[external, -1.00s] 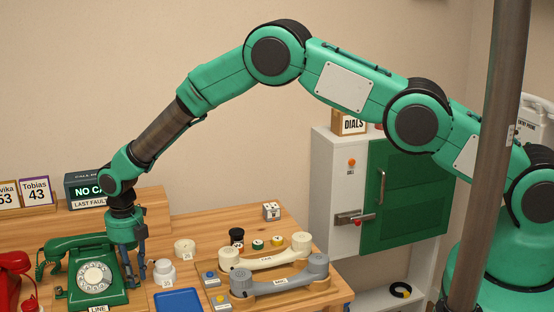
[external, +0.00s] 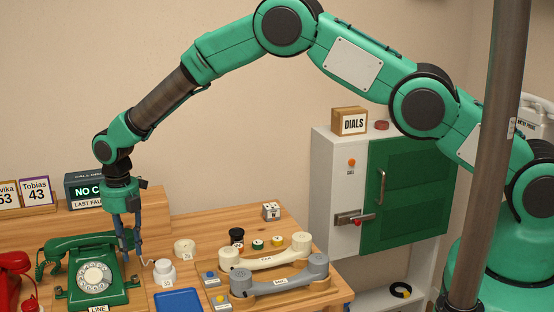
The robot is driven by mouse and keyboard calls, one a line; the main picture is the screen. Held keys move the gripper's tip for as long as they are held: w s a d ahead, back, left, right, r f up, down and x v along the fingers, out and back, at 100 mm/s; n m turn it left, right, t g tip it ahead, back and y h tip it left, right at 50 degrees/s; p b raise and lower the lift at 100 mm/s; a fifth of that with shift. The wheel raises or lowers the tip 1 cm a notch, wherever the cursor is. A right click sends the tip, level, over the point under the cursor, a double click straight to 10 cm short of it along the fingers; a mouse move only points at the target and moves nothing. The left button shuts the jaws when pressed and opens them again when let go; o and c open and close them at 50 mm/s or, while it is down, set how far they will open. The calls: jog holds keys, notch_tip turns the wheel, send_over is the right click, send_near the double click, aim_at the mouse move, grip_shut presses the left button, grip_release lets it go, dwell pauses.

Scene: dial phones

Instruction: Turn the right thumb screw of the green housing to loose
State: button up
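The green dial phone (external: 72,262), the green housing, stands on the wooden bench at the lower left. Its round white dial (external: 94,276) faces the camera and its handset (external: 78,241) lies across the top.
A white jar (external: 164,273) stands close to the right of my gripper, with a cream roll (external: 184,248) behind it. A blue tray (external: 178,301) lies in front. A red phone (external: 14,285) is at the far left. Cream (external: 266,260) and grey (external: 278,286) handsets lie farther right.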

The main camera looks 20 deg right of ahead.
notch_tip(320, 180, up, 5)
send_over(140, 271)
jog(key=w+d+r+m+b, duration=0.2)
jog(key=w+d+r+m, duration=0.1)
jog(key=d+r, duration=0.5)
jog(key=shift+w+r+m+b, duration=0.3)
jog(key=shift+w+r, duration=0.1)
jog(key=shift+w, duration=0.35)
jog(key=s+a+f+n+p, duration=0.2)
jog(key=s+a+f+p, duration=0.1)
jog(key=a+f, duration=0.5)
jog(key=shift+s+f, duration=0.15)
jog(key=shift+s, duration=0.65)
jog(key=shift+f, duration=0.2)
notch_tip(140, 271, down, 13)
jog(key=shift+f, duration=0.2)
